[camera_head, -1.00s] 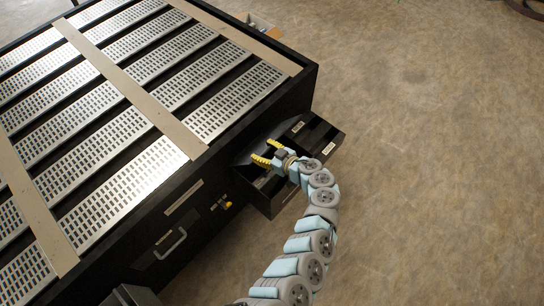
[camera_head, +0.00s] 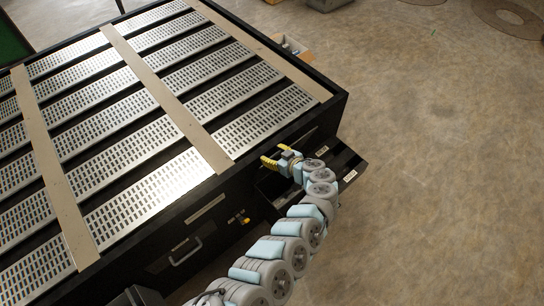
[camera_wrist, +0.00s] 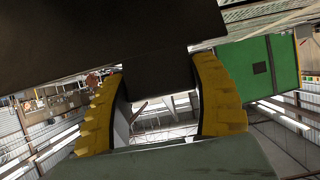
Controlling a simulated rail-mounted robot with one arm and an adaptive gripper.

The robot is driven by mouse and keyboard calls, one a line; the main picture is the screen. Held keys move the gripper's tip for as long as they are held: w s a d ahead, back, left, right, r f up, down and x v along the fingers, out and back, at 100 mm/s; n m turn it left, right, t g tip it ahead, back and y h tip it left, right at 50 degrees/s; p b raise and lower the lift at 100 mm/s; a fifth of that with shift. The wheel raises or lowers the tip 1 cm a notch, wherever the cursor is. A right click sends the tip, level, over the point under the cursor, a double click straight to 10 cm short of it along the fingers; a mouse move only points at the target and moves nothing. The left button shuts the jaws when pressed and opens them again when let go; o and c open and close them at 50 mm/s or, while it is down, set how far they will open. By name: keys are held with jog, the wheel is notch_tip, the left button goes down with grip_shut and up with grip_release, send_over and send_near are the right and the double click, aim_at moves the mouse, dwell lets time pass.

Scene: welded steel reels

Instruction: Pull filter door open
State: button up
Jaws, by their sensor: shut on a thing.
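The filter door (camera_head: 347,177) is a black, box-like front standing out from the right end of the black table's front side, with small white labels. Its inside is dark and partly hidden by my arm. My gripper (camera_head: 273,156) has yellow fingers and sits at the left part of this opening, close to the table's side. In the wrist view, the yellow fingers (camera_wrist: 164,105) stand either side of a dark panel (camera_wrist: 155,75) that fills the upper middle. My gripper is shut on this dark part; the exact contact is hard to make out.
The black table (camera_head: 334,110) carries perforated metal strips and plain beige bars. Left of the opening are a yellow-tipped latch (camera_head: 241,219) and a second front with a metal handle (camera_head: 186,250). A small box (camera_head: 292,45) stands behind the table.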

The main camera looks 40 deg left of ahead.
jog(key=shift+a+r, duration=0.1)
jog(key=shift+a, duration=0.2)
dwell(0.4)
jog(key=o, duration=1.3)
